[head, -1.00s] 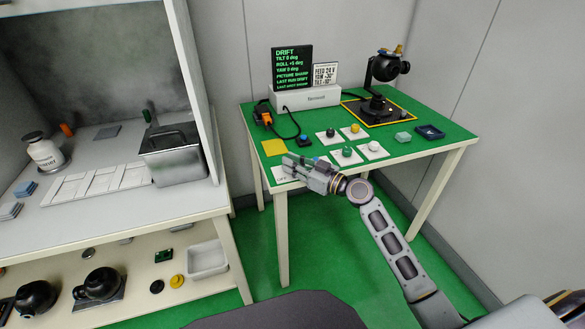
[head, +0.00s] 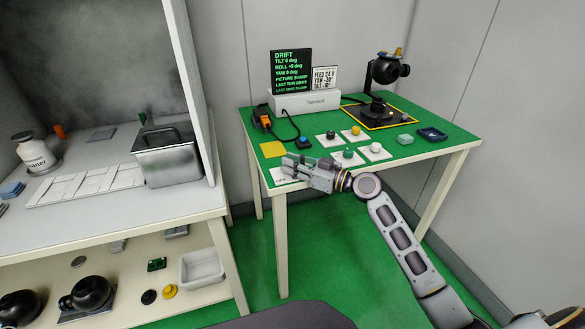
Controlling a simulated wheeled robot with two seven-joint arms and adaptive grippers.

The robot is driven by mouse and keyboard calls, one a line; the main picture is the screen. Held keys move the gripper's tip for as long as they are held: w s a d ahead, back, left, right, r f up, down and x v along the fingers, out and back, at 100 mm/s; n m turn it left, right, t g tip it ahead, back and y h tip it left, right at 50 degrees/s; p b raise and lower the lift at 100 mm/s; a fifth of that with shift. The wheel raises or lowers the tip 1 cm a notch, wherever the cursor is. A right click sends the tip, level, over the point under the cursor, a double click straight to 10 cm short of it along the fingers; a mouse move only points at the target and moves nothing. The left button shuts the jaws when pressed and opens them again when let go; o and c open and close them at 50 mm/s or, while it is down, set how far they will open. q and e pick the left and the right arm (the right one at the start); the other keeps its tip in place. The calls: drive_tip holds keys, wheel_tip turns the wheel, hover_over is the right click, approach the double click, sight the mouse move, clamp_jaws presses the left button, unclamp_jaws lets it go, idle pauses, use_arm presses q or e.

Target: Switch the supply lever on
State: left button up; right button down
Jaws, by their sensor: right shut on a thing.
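My right gripper (head: 291,165) reaches in from the right over the near left corner of the green table (head: 440,152). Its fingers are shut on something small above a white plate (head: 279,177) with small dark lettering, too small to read. The held thing looks to be the supply lever, but the fingers hide it, so its position cannot be told. My left gripper is not in view.
Close by on the table are a yellow square (head: 273,149), a blue button (head: 303,142) and several white plates with coloured knobs. The terminal (head: 305,103) and a camera on a gimbal (head: 385,70) stand behind. A cluttered bench (head: 110,210) is at left.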

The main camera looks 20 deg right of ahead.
drive_tip(key=shift+d+r, duration=0.1)
drive_tip(key=shift+r, duration=0.05)
drive_tip(key=c, duration=1.4)
unclamp_jaws()
drive_tip(key=shift+v, duration=6)
